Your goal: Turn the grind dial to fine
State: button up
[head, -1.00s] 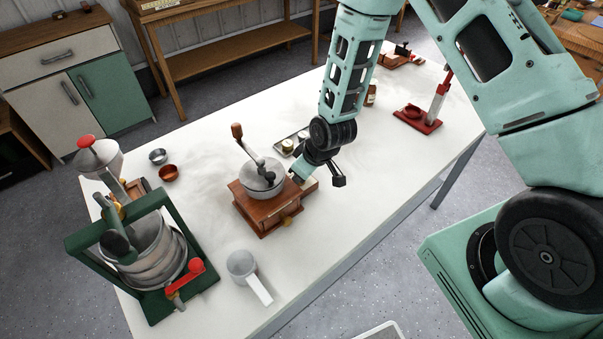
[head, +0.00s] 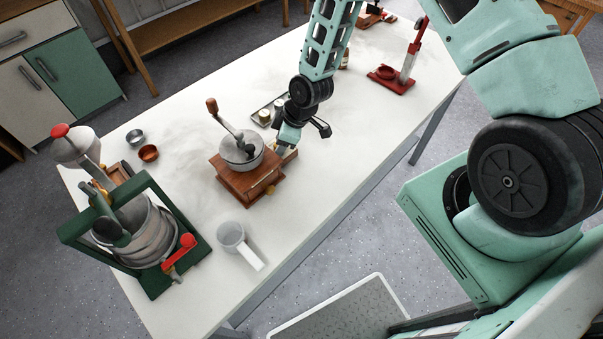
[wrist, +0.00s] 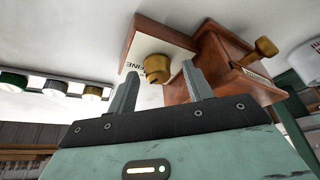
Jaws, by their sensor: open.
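The wooden grinder (head: 236,184) with its metal bowl and crank stands on the white table. My gripper (head: 285,143) is low at its right side in the head view, which hides the dial there. In the wrist view, the brass dial (wrist: 157,68) sits on a pale, partly readable label plate (wrist: 144,48) on the grinder's wooden side (wrist: 208,62). The label's visible letters look like "FINE", upside down. My open gripper (wrist: 160,88) has a finger on each side of the dial in the picture; I cannot tell whether either touches it.
A brass knob (wrist: 265,48) sticks out of another grinder face. A small tray of jars (head: 264,116) lies close behind my gripper. A white scoop (head: 234,239) is in front of the grinder, and a green-framed press (head: 187,218) stands left. The table's front right is clear.

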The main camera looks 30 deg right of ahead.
jog(key=n+g+p, duration=0.1)
jog(key=n, duration=0.1)
jog(key=n+p, duration=0.2)
jog(key=n+g+p, duration=0.1)
jog(key=n, duration=0.2)
jog(key=shift+w+d+r+g+y, duration=0.1)
jog(key=shift+w+r+g+y, duration=0.2)
jog(key=shift+y, duration=0.1)
jog(key=n+p, duration=0.1)
jog(key=n, duration=0.1)
jog(key=n+g+p, duration=0.1)
jog(key=n+p, duration=0.1)
jog(key=shift+w+g, duration=0.1)
jog(key=shift+g, duration=0.2)
jog(key=shift+w+d+n+h, duration=0.2)
jog(key=shift+n+h, duration=0.1)
jog(key=shift+n, duration=0.1)
jog(key=b+v, duration=0.6)
jog(key=v, duration=1.1)
jog(key=s+a+r+m+h+b, duration=0.25)
jog(key=s+a+m+b, duration=0.4)
jog(key=s+a, duration=0.45)
jog(key=s+a+f+m+t+h+b, duration=0.1)
jog(key=s+m+b, duration=0.7)
jog(key=s, duration=0.9)
jog(key=shift+s+a+t, duration=0.25)
jog(key=shift+s+t, duration=0.05)
jog(key=shift+s, duration=0.1)
